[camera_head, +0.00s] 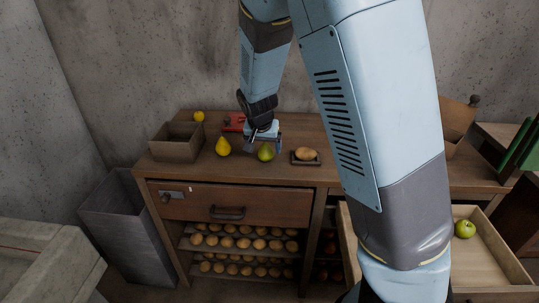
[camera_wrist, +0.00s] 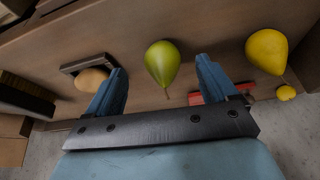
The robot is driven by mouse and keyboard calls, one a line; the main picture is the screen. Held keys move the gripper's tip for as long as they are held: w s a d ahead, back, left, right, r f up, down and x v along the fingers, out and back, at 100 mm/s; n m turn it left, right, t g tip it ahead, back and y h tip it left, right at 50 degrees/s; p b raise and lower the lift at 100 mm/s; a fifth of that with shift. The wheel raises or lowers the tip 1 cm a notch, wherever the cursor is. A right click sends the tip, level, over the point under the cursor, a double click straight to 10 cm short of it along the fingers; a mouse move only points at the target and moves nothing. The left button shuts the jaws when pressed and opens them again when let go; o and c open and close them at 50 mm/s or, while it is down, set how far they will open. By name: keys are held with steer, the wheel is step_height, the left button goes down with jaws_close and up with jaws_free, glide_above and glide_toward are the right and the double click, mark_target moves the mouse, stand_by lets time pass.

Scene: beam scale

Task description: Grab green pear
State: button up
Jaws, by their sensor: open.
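The green pear (camera_head: 266,152) stands on the wooden cabinet top, just below and right of my gripper (camera_head: 264,145) in the head view. In the wrist view the green pear (camera_wrist: 162,62) shows ahead of and between my two blue fingers, its stem pointing toward the gripper. My gripper (camera_wrist: 160,84) is open and empty; I cannot tell the exact gap to the pear. A yellow pear (camera_head: 223,147) stands to the left, and it also shows at the right of the wrist view (camera_wrist: 267,51).
A brown potato-like item (camera_head: 305,154) lies in a small dark tray (camera_head: 293,161). A red object (camera_head: 233,122), a small yellow fruit (camera_head: 199,116) and an open box (camera_head: 175,153) are on the cabinet top. An open drawer (camera_head: 493,262) at right holds a green apple (camera_head: 465,229).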

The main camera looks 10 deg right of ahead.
mark_target(265, 145)
steer(key=shift+w+x, duration=0.15)
steer(key=shift+x, duration=1.5)
steer(key=shift+w+x, duration=0.1)
steer(key=shift+x, duration=1.55)
steer(key=shift+r, duration=0.1)
steer(key=c, duration=1.2)
steer(key=shift+o, duration=0.2)
steer(key=shift+r, duration=0.1)
steer(key=shift+r, duration=0.25)
step_height(265, 145, up, 3)
steer(key=shift+f, duration=0.25)
steer(key=s+d+r, duration=0.1)
steer(key=s+r, duration=0.9)
steer(key=s, duration=0.3)
steer(key=shift+s, duration=0.3)
